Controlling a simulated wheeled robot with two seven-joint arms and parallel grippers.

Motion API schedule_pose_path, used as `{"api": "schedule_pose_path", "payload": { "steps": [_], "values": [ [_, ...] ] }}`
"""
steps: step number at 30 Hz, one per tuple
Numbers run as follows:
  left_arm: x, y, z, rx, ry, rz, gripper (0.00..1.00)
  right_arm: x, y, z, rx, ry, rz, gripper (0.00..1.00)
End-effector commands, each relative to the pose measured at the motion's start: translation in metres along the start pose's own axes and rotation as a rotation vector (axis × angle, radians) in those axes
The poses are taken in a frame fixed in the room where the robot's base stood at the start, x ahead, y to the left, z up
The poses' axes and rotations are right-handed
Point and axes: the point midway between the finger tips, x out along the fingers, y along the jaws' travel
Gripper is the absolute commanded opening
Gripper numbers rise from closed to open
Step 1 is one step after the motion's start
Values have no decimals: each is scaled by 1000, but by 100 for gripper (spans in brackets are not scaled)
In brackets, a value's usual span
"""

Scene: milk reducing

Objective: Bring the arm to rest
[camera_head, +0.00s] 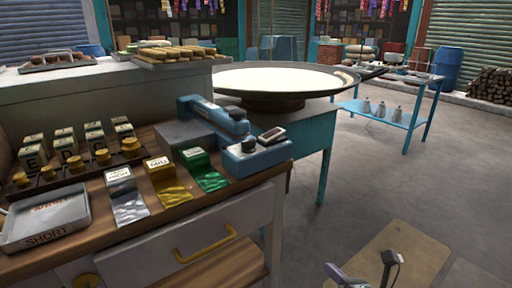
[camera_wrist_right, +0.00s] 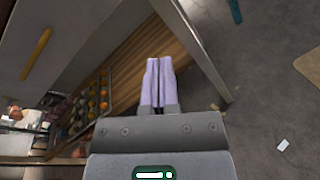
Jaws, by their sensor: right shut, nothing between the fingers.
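My right gripper (camera_head: 334,269) shows at the bottom edge of the head view, low over the floor and to the right of the wooden counter. In the right wrist view its two pale lilac fingers (camera_wrist_right: 159,66) lie side by side, shut, with nothing held between them. My left gripper is not in view.
The wooden counter (camera_head: 232,207) with a drawer and yellow handle (camera_head: 205,246) stands to the left. On it are a blue device (camera_head: 222,122), colored packets and a "SHORT" tray (camera_head: 45,222). Behind is a wide pan (camera_head: 285,80). The floor (camera_head: 400,180) to the right is mostly clear.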

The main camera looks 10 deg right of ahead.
Motion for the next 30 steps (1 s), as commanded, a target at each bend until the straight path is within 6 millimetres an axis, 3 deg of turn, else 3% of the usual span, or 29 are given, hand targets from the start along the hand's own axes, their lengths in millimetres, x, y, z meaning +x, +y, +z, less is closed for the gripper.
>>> {"api": "schedule_pose_path", "payload": {
  "steps": [1, 3, 5, 6, 8, 9, 13, 15, 19, 22, 30],
  "values": [
    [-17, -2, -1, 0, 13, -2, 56, -18, -22, -28, 257, 41, -130, 0],
    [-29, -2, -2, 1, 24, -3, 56, -55, -56, -85, 665, 66, -356, 0],
    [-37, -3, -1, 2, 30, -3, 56, -95, -74, -134, 968, 55, -553, 0],
    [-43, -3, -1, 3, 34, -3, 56, -124, -81, -166, 1149, 31, -686, 0],
    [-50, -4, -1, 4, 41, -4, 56, -172, -84, -210, 1391, -25, -890, 0],
    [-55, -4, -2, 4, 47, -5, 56, -206, -82, -237, 1532, -78, -1026, 0],
    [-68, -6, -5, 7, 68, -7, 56, -310, -56, -304, 1863, -306, -1434, 0],
    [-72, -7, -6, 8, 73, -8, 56, -353, -38, -326, 1958, -432, -1603, 0],
    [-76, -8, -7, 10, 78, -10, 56, -400, -16, -346, 2034, -598, -1786, 0],
    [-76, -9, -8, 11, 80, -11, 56, -412, -10, -351, 2048, -643, -1830, 0],
    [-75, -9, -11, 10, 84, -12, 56, -411, -11, -351, 2049, -643, -1827, 0]
  ]
}}
